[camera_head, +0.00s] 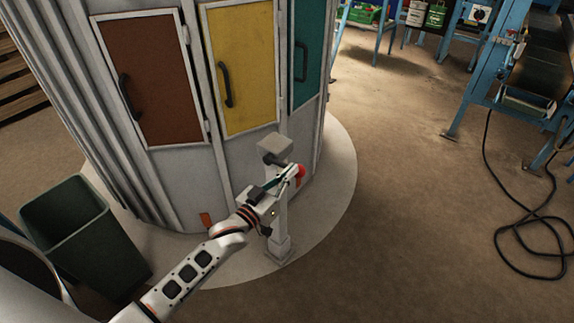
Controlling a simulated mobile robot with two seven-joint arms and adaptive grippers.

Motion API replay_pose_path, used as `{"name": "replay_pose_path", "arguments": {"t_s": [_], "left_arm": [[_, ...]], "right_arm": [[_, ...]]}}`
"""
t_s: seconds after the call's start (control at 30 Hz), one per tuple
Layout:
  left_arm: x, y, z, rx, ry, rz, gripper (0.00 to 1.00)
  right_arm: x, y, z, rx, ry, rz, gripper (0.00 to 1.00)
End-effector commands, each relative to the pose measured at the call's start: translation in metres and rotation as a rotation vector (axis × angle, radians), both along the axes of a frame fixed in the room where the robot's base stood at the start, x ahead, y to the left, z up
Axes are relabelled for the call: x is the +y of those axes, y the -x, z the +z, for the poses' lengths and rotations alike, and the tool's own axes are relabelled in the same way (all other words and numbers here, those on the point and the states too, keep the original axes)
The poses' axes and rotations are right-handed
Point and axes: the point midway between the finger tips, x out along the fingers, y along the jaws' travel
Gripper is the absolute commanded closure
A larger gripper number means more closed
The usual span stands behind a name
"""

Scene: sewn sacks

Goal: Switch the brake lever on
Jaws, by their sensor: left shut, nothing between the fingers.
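A grey post (281,240) stands on the floor in front of a round cabinet, with a grey box head (275,144) on top. A red knob (300,171) shows at the right of the post, just past my left gripper; it looks like the end of the brake lever. The rest of the lever is hidden behind the gripper. My left gripper (291,172) is shut and empty, right at the knob. I cannot tell whether it touches the knob. My right gripper is not in view.
The round cabinet has a brown door (152,80), a yellow door (241,65) and a teal door (307,52). A dark green bin (85,240) stands at the left. A black cable (505,235) lies at the right. Open floor (410,180) lies right of the post.

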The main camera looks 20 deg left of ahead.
Motion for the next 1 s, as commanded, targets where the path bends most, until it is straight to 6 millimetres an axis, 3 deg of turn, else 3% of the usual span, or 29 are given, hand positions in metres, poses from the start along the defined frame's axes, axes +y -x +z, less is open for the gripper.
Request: {"name": "replay_pose_path", "arguments": {"t_s": [0.03,0.4,0.7,1.0], "left_arm": [[-0.002,0.001,-0.011,-0.009,-0.040,0.000,1.00],[-0.008,0.004,-0.052,-0.120,-0.349,0.000,1.00],[-0.006,0.003,-0.070,-0.182,-0.512,0.001,1.00],[-0.004,0.002,-0.076,-0.208,-0.577,0.001,1.00]], "right_arm": [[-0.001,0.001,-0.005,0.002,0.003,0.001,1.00],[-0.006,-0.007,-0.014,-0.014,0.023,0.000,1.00],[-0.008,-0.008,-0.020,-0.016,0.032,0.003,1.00],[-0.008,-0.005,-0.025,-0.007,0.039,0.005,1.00]]}}
